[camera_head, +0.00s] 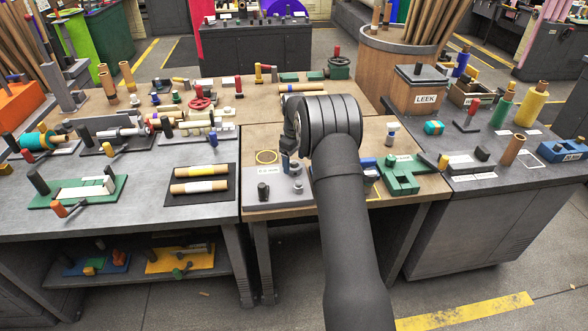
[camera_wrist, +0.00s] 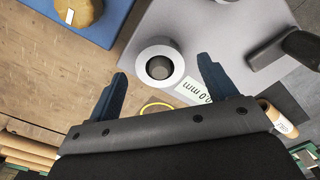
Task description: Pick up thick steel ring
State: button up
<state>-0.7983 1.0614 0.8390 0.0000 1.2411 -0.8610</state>
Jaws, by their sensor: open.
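The thick steel ring (camera_wrist: 142,60) is pale grey and sits around a short dark post (camera_wrist: 159,68) on a grey plate (camera_wrist: 205,38). A white label with "0.0 mm" showing (camera_wrist: 194,91) is beside it. My gripper (camera_wrist: 162,66) is open and empty. In the wrist view its two blue fingers appear on either side of the ring, with gaps between. I cannot tell their exact height above it. In the head view the ring (camera_head: 296,171) shows small beside the arm, which partly hides this area. One blue finger shows just left of it.
A black upright handle (camera_wrist: 300,46) stands on the same plate. A blue block with a wooden knob (camera_wrist: 88,12) is on the other side. A yellow circle (camera_head: 267,156) marks the wooden bench behind the plate. A green fixture (camera_head: 402,178) stands right of the arm.

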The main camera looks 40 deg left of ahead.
jog(key=shift+f, duration=0.95)
jog(key=c, duration=1.6)
jog(key=shift+r, duration=2.25)
jog(key=w+d+r, duration=0.1)
jog(key=d+r, duration=0.1)
jog(key=d, duration=0.1)
jog(key=w+d+r, duration=0.1)
jog(key=d+r, duration=0.1)
jog(key=d, duration=0.2)
jog(key=d+r, duration=0.2)
jog(key=d, duration=0.2)
jog(key=shift+w+d, duration=0.2)
jog(key=shift+w, duration=0.2)
jog(key=shift+f, duration=0.45)
jog(key=shift+f, duration=0.3)
